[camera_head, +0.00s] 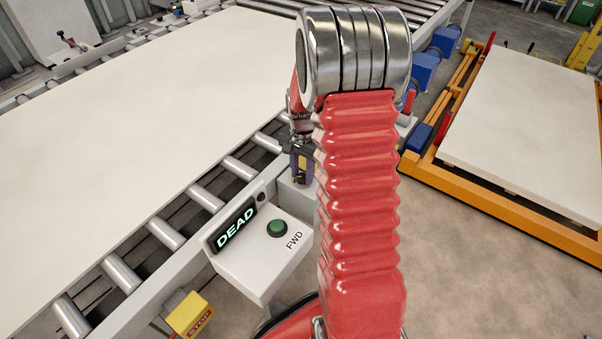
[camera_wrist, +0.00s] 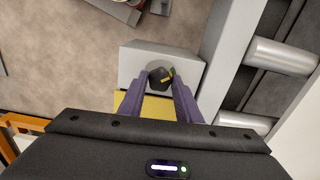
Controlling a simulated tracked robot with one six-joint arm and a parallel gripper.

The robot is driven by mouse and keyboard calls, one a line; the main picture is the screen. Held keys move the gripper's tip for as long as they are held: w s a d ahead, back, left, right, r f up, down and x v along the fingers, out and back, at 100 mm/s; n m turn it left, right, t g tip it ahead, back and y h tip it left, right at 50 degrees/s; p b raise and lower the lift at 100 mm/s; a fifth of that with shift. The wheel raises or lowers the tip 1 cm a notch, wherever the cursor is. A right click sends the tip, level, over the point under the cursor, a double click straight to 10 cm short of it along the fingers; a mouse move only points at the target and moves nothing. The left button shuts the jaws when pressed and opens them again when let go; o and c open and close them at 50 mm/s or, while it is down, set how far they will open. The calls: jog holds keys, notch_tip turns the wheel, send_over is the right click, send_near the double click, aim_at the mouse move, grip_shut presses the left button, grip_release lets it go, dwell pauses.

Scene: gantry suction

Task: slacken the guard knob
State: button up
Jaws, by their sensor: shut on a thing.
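The guard knob (camera_wrist: 161,77) is a dark round knob with a yellow mark, seen in the wrist view on a round grey base on a light grey box (camera_wrist: 130,64). My gripper (camera_wrist: 158,83) has its two purple fingers on either side of the knob, shut on it. In the head view my gripper (camera_head: 300,165) points down at the roller bed's near edge, left of my red arm. The knob cannot be made out there, behind the fingers.
A yellow STOP box (camera_head: 189,314) sits below. A large pale board (camera_head: 120,130) covers the rollers. An orange frame (camera_head: 500,208) stands right.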

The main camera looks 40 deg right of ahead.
aim_at(302, 176)
jog(key=shift+d+n, duration=0.15)
jog(key=shift+n, duration=0.25)
jog(key=shift+o, duration=0.2)
jog(key=n, duration=0.2)
jog(key=shift+n, duration=2.1)
jog(key=o, duration=1)
notch_tip(302, 176, up, 14)
jog(key=shift+f, duration=0.15)
